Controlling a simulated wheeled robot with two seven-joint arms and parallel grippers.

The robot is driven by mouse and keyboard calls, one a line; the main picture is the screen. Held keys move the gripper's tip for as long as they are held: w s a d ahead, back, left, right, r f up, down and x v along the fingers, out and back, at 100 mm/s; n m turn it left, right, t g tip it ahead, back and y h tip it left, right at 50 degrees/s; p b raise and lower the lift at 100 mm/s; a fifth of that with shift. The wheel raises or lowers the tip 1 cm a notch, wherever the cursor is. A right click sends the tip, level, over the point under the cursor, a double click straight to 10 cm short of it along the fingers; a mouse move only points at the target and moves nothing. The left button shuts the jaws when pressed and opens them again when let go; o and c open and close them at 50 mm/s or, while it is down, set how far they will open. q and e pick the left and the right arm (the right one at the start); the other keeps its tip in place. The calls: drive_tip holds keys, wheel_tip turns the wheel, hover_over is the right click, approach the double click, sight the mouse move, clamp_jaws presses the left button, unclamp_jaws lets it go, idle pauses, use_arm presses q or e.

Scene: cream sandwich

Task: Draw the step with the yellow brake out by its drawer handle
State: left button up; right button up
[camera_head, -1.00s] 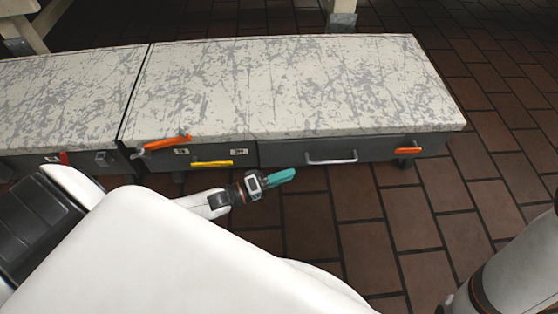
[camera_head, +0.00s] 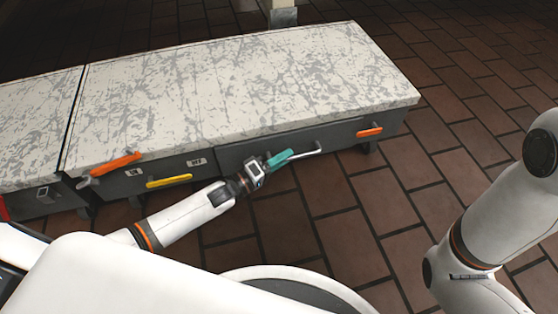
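The marble-topped step (camera_head: 250,85) has a dark front. The yellow brake lever (camera_head: 170,181) lies along the left part of that front. To its right is a dark drawer front (camera_head: 335,138) with a metal bar handle (camera_head: 308,152). My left gripper (camera_head: 280,159) has teal fingers and sits in front of the drawer, overlapping the left part of the handle. Whether it touches the handle or has it between the fingers cannot be told. The finger gap does not show. My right arm is at the right; its gripper is out of view.
Orange levers stick out at the step's left corner (camera_head: 115,163) and near its right end (camera_head: 370,132). A second marble-topped unit (camera_head: 35,115) adjoins on the left, with a red part (camera_head: 4,208) on it. The brick floor (camera_head: 370,215) before the drawer is clear.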

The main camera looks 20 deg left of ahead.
use_arm(q)
clamp_jaws()
idle(1.3)
